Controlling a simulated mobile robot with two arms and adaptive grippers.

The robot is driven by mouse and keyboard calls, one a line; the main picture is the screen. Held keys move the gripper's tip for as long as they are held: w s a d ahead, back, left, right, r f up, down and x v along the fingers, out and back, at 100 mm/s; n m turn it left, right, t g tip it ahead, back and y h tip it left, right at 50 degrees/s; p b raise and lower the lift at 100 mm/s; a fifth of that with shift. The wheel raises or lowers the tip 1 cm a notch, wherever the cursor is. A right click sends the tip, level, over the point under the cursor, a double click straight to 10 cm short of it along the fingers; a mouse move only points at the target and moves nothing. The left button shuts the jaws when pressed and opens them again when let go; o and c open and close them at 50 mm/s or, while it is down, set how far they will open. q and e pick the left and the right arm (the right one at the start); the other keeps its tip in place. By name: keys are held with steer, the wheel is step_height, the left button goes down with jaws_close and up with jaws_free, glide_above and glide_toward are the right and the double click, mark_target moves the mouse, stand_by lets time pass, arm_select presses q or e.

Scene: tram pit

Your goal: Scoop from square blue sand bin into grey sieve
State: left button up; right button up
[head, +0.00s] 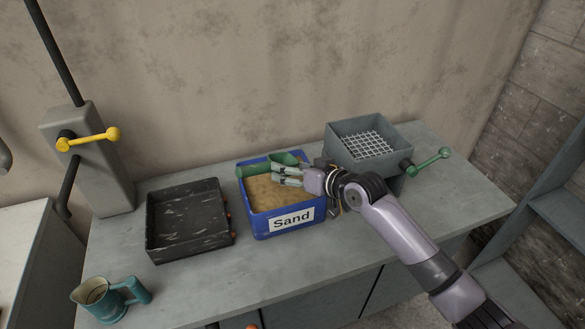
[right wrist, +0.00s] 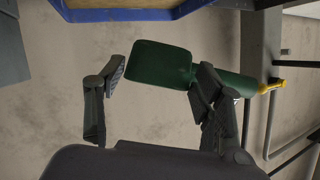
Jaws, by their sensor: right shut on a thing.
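The square blue sand bin (head: 259,222), labelled "Sand", stands mid-bench with tan sand (head: 270,194) inside. My right gripper (head: 288,176) is over the bin's back part, shut on a green scoop (head: 284,158). The scoop is above the sand near the back rim; whether it touches the sand or holds any is unclear. In the right wrist view the scoop (right wrist: 162,64) lies by the dark fingers, and the blue bin's edge (right wrist: 130,14) shows at the top. The grey sieve (head: 345,153), with a white grid, stands right of the bin. My left gripper is out of view.
A black tray (head: 185,245) stands left of the bin. A teal jug (head: 110,298) is at the bench's front left. A grey post with a yellow lever (head: 90,140) stands behind left. A green-handled crank (head: 428,162) sticks out right of the sieve. Bare bench lies at the right.

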step_height(320, 180, down, 4)
steer(key=b, duration=0.3)
steer(key=shift+f+b, duration=1.5)
steer(key=shift+f, duration=0.75)
step_height(320, 180, up, 13)
steer(key=n+t+h+p, duration=0.1)
steer(key=n+p, duration=0.1)
steer(key=p, duration=1.1)
steer(key=shift+a+r+p, duration=0.1)
steer(key=shift+p, duration=0.2)
steer(key=o, duration=0.7)
steer(key=shift+c, duration=0.2)
steer(key=c, duration=0.7)
steer(key=shift+o, duration=0.2)
